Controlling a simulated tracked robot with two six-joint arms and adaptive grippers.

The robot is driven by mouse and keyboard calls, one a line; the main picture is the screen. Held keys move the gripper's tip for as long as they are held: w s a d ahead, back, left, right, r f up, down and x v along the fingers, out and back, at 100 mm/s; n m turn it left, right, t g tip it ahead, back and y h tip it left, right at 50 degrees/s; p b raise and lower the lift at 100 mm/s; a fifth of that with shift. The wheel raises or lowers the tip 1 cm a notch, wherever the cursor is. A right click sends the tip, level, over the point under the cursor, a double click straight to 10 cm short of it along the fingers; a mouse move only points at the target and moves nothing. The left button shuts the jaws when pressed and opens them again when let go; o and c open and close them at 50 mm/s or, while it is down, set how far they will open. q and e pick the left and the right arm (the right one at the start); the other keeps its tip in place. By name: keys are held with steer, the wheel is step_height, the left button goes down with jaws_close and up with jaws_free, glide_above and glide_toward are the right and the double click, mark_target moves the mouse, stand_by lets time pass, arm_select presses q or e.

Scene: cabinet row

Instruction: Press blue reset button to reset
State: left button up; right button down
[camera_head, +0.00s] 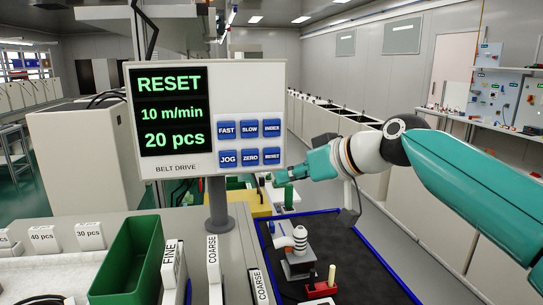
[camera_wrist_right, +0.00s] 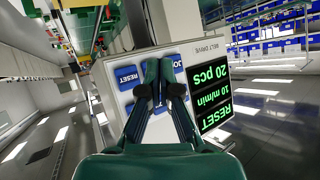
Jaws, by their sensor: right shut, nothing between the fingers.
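The blue reset button (camera_head: 272,153) is at the bottom right of the white belt drive panel (camera_head: 235,105). In the right wrist view the button (camera_wrist_right: 127,77) shows uncovered, left of my fingertips. My right gripper (camera_head: 286,173) is shut and empty, at the panel's lower right edge just below and right of the button. In the right wrist view its closed fingers (camera_wrist_right: 160,82) lie in front of the panel and cover part of the other buttons. Whether they touch the panel is unclear. My left gripper is not in view.
The display (camera_head: 172,112) reads RESET, 10 m/min, 20 pcs. Blue buttons FAST, SLOW, INDEX, JOG and ZERO surround the reset button. The panel stands on a grey post (camera_head: 218,205). Below are a green bin (camera_head: 128,262) and a blue-edged dark mat (camera_head: 370,275) with small items.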

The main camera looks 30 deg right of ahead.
mark_target(278, 161)
steer(key=w+p, duration=0.1)
steer(key=w, duration=0.1)
steer(key=w+d+p, duration=0.1)
steer(key=w, duration=0.1)
steer(key=w+p, duration=0.1)
steer(key=w, duration=0.1)
steer(key=shift+d+r, duration=0.15)
steer(key=shift+d, duration=0.15)
steer(key=shift+w+d+p, duration=0.2)
steer(key=shift+w+p, duration=0.35)
steer(key=shift+w, duration=0.25)
stand_by(0.5)
steer(key=shift+w, duration=0.2)
steer(key=shift+w+d+p, duration=0.1)
steer(key=shift+w+p, duration=0.05)
steer(key=shift+p, duration=0.15)
steer(key=shift+w+d+p, duration=0.1)
steer(key=shift+w+p, duration=0.2)
steer(key=shift+w, duration=0.1)
stand_by(0.6)
steer(key=shift+s, duration=0.1)
steer(key=shift+s+f+b, duration=0.2)
steer(key=shift+s+b, duration=0.1)
steer(key=shift+b, duration=0.2)
steer(key=shift+s+a+r, duration=0.1)
steer(key=shift+s+a, duration=0.15)
steer(key=shift+s, duration=0.15)
